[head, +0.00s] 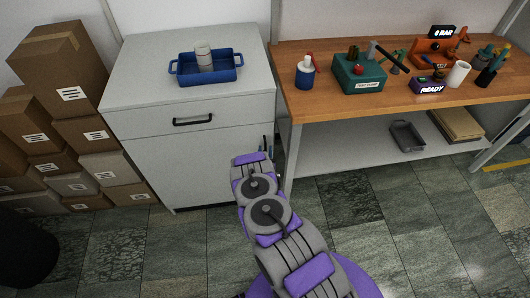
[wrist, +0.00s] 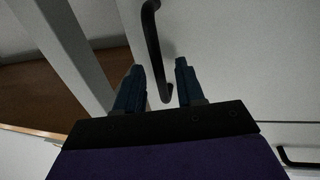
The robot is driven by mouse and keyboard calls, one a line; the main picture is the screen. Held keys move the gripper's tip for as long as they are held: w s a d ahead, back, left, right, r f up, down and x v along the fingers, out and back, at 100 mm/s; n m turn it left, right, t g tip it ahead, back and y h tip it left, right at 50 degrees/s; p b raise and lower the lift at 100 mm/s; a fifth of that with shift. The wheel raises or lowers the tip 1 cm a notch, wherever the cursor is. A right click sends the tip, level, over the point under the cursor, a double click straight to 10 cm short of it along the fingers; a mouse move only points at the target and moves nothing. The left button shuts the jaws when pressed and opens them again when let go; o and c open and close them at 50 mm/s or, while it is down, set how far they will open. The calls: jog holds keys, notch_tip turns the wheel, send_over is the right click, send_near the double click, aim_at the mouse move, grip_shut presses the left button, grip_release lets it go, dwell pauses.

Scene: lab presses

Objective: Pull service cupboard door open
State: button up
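The grey service cupboard (head: 185,65) stands at the left of the bench in the head view. Its door (head: 178,168) is below the drawer and looks closed; it also shows in the wrist view (wrist: 235,65). The black vertical door handle (wrist: 153,45) runs between the two dark blue fingers of my gripper (wrist: 159,70). The fingers are apart, one on each side of the handle, with visible gaps. In the head view my arm hides the handle and most of my gripper (head: 267,144), at the door's right edge.
A blue tray (head: 207,79) with a light cup-like item is on the cupboard top. The drawer has a black handle (head: 193,120). Cardboard boxes (head: 60,120) stack at left. A wooden workbench (head: 325,95) with tools is at right. The floor (head: 150,240) before the cupboard is clear.

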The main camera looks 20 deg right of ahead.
jog(key=shift+w, duration=0.1)
jog(key=shift+c, duration=0.3)
grip_shut()
dwell(0.4)
